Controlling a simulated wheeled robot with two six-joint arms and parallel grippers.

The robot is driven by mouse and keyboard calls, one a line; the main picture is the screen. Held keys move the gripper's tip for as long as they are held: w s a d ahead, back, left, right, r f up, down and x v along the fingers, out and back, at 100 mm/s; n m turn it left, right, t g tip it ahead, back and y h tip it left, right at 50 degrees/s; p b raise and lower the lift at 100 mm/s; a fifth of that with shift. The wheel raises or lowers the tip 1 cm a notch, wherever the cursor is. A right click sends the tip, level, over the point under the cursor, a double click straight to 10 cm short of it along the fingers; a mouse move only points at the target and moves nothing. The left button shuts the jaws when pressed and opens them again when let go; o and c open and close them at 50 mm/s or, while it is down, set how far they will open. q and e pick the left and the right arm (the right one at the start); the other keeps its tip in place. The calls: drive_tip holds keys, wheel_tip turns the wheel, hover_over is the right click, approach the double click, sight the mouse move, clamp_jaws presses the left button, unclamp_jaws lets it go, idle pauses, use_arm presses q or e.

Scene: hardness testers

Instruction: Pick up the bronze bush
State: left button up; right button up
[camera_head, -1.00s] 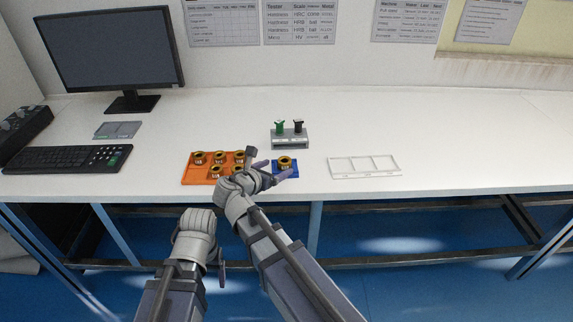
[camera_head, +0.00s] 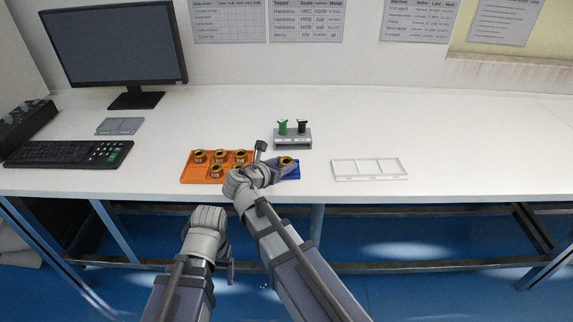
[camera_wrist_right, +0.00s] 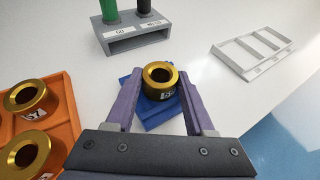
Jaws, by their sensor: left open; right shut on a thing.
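A bronze bush (camera_head: 286,161), a short gold ring with a white label, is at the small blue tray (camera_head: 292,177). In the right wrist view the bush (camera_wrist_right: 160,82) sits between the purple fingers of my right gripper (camera_wrist_right: 158,92), over the blue tray (camera_wrist_right: 135,80). My right gripper (camera_head: 280,168) is shut on this bush; I cannot tell whether the bush touches the tray. Similar bushes (camera_head: 218,157) stand in an orange tray (camera_head: 188,178) to the left, partly hidden by my right arm. My left gripper (camera_head: 228,268) is open and low, in front of the table edge.
A grey gauge stand (camera_head: 292,141) with a green and a black plug is behind the blue tray. A white three-section tray (camera_head: 370,169) lies to the right. A monitor (camera_head: 115,45) and keyboard (camera_head: 66,155) are at the left. The table's right side is clear.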

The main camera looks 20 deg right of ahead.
clamp_jaws()
drive_tip(key=shift+r, duration=0.1)
idle(0.4)
wheel_tip(320, 180, up, 10)
drive_tip(key=p, duration=1)
